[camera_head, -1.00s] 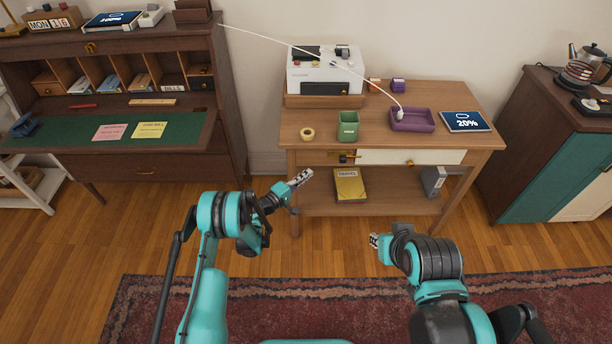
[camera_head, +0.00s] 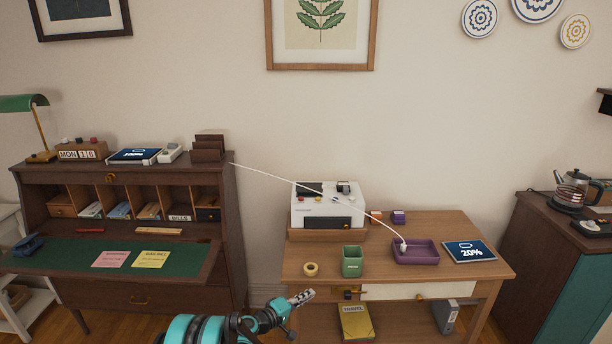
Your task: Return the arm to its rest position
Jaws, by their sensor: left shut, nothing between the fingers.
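My left gripper (camera_head: 302,297) shows at the bottom middle, shut and empty. It is in front of the wooden side table (camera_head: 496,269), near its left front edge, and apart from the things on it. The teal left arm comes in from the bottom edge, and most of it is cut off. My right arm and gripper are out of view.
A desk (camera_head: 192,288) stands left, a cabinet (camera_head: 528,239) right.

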